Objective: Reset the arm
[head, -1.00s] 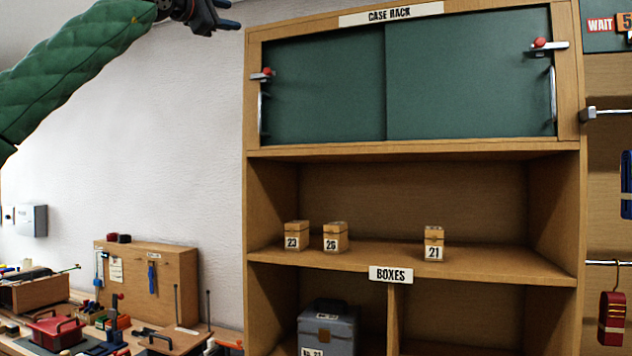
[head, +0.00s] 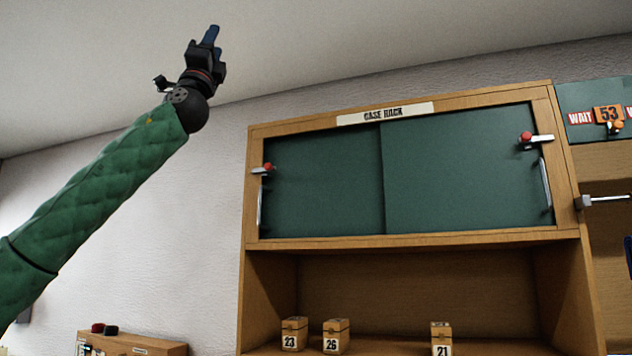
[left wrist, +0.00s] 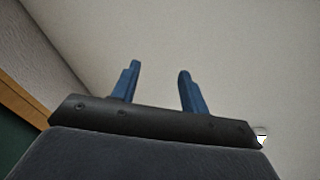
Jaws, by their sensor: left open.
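My left arm in its green quilted sleeve reaches up from the left in the head view. My left gripper (head: 211,36) is raised near the ceiling, left of and above the case rack (head: 400,243), pointing upward. In the left wrist view its two blue fingers (left wrist: 158,80) stand apart with nothing between them, against the bare ceiling. My right gripper is in neither view.
The rack's left green sliding door (head: 325,185) and right one (head: 465,165) are closed, with red-knobbed latches at both sides. Small numbered boxes, such as box 23 (head: 293,335), stand on the shelf below. Space around the gripper is clear.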

